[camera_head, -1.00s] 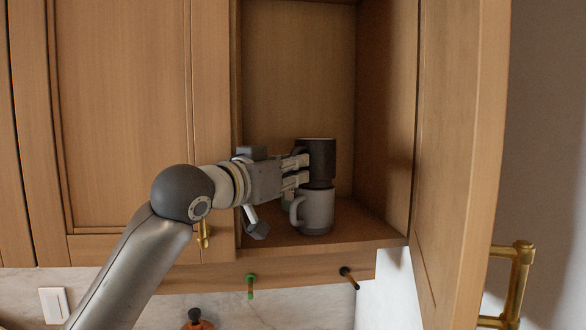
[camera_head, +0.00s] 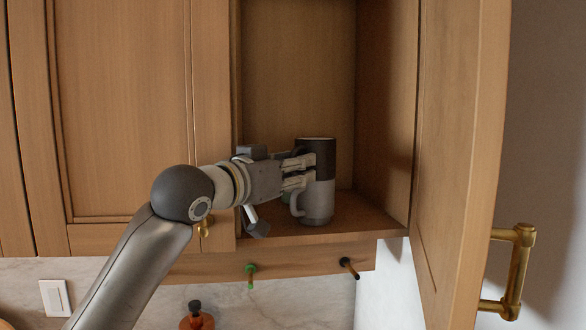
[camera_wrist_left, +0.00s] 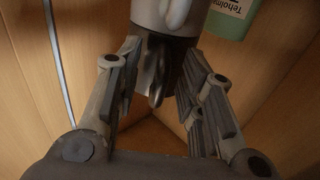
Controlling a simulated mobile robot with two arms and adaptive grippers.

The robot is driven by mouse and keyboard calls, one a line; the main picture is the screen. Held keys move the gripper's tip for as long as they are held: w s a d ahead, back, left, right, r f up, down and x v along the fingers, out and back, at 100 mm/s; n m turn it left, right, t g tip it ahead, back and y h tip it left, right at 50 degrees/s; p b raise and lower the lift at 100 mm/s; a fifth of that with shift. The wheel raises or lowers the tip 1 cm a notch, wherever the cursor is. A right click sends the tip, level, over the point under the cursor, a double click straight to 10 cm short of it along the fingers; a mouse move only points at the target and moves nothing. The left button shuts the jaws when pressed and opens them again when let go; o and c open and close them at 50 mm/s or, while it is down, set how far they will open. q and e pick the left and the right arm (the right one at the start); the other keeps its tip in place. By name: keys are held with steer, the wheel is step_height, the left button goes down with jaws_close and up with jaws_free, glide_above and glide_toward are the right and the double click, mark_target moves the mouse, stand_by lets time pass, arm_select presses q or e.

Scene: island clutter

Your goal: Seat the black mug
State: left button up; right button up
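The black mug (camera_head: 323,152) stands upright on top of the grey mug (camera_head: 317,203) inside the open cabinet, its lower end meeting the grey mug's rim. The grey mug rests on the shelf with its handle to the left. My left gripper (camera_head: 306,172) is at the left side of the stacked mugs. In the left wrist view, the left gripper's fingers (camera_wrist_left: 163,65) stand apart around a dark handle, with some space beside it. The grey mug also shows at the top of that view (camera_wrist_left: 160,14). My right gripper is not in view.
The cabinet door (camera_head: 461,150) stands open on the right, with a brass handle (camera_head: 519,270). The cabinet's side wall is close behind the mugs on the right. Hooks (camera_head: 349,267) hang under the shelf.

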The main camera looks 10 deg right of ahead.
arm_select(q)
steer(key=shift+f, duration=0.1)
steer(key=shift+s+a, duration=0.15)
steer(key=shift+a, duration=0.05)
steer(key=v, duration=1.1)
steer(key=shift+s+a, duration=0.15)
steer(key=shift+s, duration=0.05)
